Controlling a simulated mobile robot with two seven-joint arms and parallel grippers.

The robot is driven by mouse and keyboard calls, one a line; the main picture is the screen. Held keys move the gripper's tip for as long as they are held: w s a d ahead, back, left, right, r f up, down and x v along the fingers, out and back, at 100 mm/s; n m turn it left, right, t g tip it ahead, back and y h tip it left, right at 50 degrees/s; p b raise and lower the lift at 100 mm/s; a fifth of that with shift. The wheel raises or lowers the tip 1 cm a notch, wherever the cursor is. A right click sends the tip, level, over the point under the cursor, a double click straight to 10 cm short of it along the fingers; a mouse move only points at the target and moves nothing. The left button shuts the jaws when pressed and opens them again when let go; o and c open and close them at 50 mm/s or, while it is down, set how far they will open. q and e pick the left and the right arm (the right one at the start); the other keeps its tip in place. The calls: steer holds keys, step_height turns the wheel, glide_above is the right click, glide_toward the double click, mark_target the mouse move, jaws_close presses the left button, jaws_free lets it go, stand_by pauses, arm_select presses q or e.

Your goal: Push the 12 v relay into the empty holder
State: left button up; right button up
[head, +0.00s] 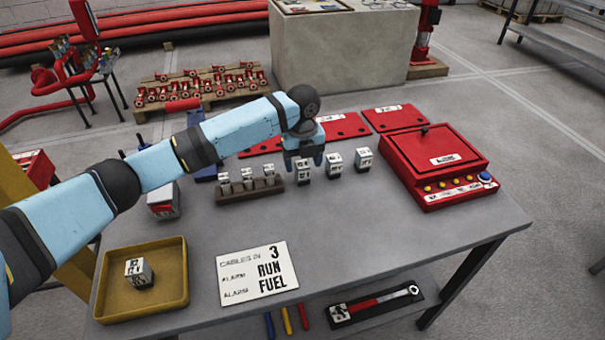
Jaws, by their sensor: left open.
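My left gripper (304,158) points down over the table with its fingers open, at the top of a small white-and-black relay block (304,175). I cannot tell whether the fingers touch it. Two similar blocks, a middle one (334,165) and a right one (364,159), stand to its right. A dark rack (252,193) left of the gripper carries several small pale-topped blocks. Another block (139,271) sits in the yellow tray (172,292). The labels are too small to tell which is the 12 V relay. I cannot make out an empty holder. My right gripper is out of view.
A red control box (432,165) with buttons stands on the grey table at the right. Red plates (340,127) lie along the back edge. A printed card (257,272) lies at the front. The table's middle and right front are clear. A wrench (375,302) lies below the tabletop.

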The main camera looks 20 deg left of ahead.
mark_target(302, 164)
arm_select(q)
step_height(302, 164, down, 3)
steer(key=c, duration=1.1)
steer(key=shift+o, duration=0.2)
